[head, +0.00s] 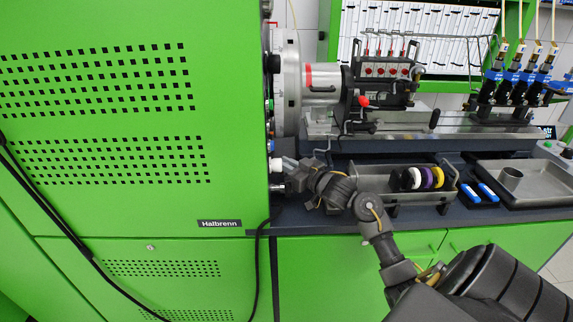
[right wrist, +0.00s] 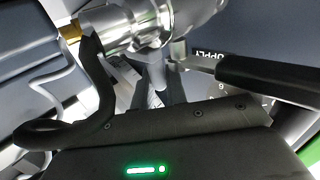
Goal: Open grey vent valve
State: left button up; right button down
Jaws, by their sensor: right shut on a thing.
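My right gripper (head: 287,179) is at the right edge of the green cabinet, low beside the machine, with my right arm reaching in from the lower right. In the right wrist view, my right gripper (right wrist: 155,92) is shut on a slim grey lever (right wrist: 156,76), which seems to be the grey vent valve's handle. The lever runs up toward a shiny metal pipe fitting (right wrist: 145,25). How far the valve is turned cannot be told. The head view does not show the valve clearly, as the cabinet edge and my gripper cover that spot. My left gripper is not in view.
The green cabinet (head: 110,130) fills the left. A black bar (right wrist: 268,76) and a curved black hose (right wrist: 90,100) lie close around my right gripper. A tray of coloured rings (head: 412,196) and a metal tray (head: 540,178) stand on the bench to the right.

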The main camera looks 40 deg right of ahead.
jog(key=shift+s+d+r+n+y+p, duration=0.1)
jog(key=shift+d+r+n+y+p, duration=0.1)
jog(key=shift+n+y+p, duration=0.15)
jog(key=shift+s+d+f+n+y, duration=0.2)
jog(key=shift+n+y, duration=0.25)
jog(key=shift+y, duration=0.2)
jog(key=c, duration=1.5)
grip_release()
pick_arm(q)
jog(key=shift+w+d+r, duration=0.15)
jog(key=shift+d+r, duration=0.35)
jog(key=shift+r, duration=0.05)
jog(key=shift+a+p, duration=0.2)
jog(key=shift+p, duration=0.1)
